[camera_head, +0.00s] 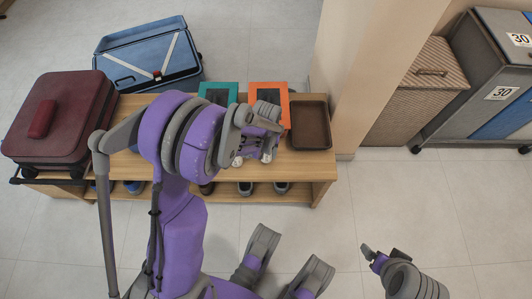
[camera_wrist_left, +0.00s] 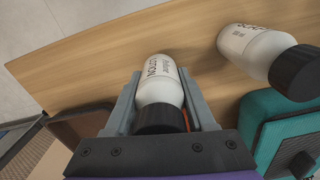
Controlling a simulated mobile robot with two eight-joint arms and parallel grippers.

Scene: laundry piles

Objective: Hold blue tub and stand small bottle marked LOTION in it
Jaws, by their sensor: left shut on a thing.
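In the left wrist view my left gripper (camera_wrist_left: 160,78) is shut on a small white bottle (camera_wrist_left: 160,88) with a black cap; its label reads LOTION. The bottle is between the two fingers, over the wooden bench. In the head view my left gripper (camera_head: 264,146) is over the bench's front part, and the bottle is hard to make out. I see no plainly blue tub. My right gripper (camera_head: 374,256) is low at the right, over the floor; its jaws are unclear.
A second white bottle (camera_wrist_left: 250,50) is near the teal box. An orange box (camera_head: 269,90) and brown tray (camera_head: 310,122) are at the bench's (camera_head: 319,163) right end. A maroon suitcase (camera_head: 60,118) and blue suitcase (camera_head: 135,55) are at left. A pillar (camera_head: 365,60) stands right.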

